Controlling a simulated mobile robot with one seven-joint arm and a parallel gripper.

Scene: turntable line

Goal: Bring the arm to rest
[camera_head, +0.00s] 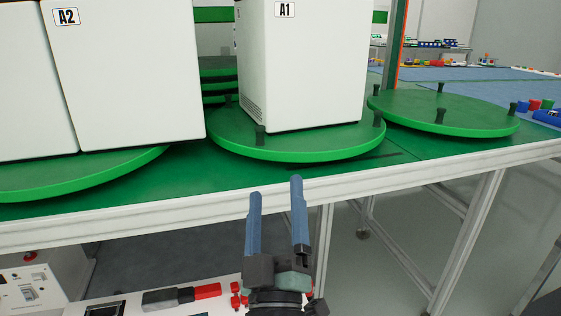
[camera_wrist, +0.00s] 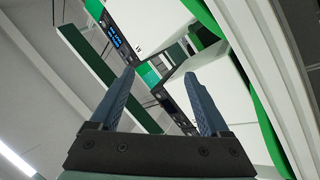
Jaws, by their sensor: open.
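My gripper (camera_head: 276,188) is in the lower middle of the head view, with two blue fingers apart and nothing between them. It is in front of the bench's white front edge, pointing toward the bench. In the wrist view my gripper (camera_wrist: 160,80) shows both fingers spread and empty. Beyond them, white boxes and a green panel appear tilted.
A white box marked A1 (camera_head: 310,70) stands on a green turntable (camera_head: 290,152). A box marked A2 (camera_head: 130,90) stands at the left on another turntable (camera_head: 90,178). An empty turntable (camera_head: 450,115) is at the right. The bench edge (camera_head: 400,187) runs across.

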